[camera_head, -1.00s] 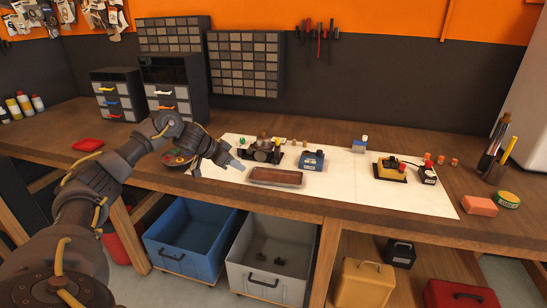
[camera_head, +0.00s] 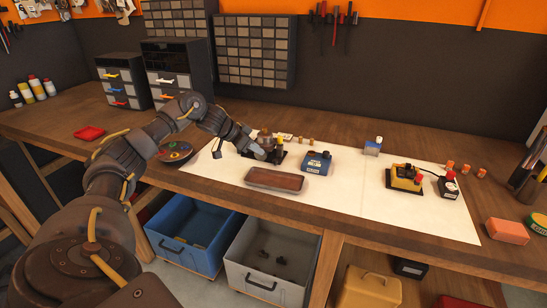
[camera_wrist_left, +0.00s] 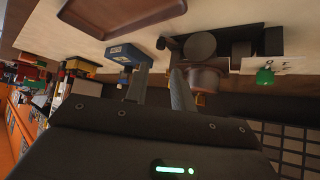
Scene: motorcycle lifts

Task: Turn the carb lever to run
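The carburetor (camera_head: 266,140) stands on a black base on the white mat, with a dark round body and brownish parts. In the left wrist view the carburetor (camera_wrist_left: 205,77) shows upside down, close past the fingertips. A green knob (camera_wrist_left: 265,77) sits beside it near a small marked label; the markings are too small to read. Which part is the lever I cannot tell for sure. My left gripper (camera_head: 238,154) is at the carburetor's near left side and partly hides it. In the left wrist view its two fingers (camera_wrist_left: 160,88) are apart with nothing between them. My right gripper is not in view.
A brown tray (camera_head: 275,180) lies in front of the carburetor. A blue box (camera_head: 316,163) stands right of it. A yellow device (camera_head: 405,177) stands farther right. Drawer cabinets (camera_head: 172,70) stand at the back left. The white mat (camera_head: 345,192) is bare between the boxes.

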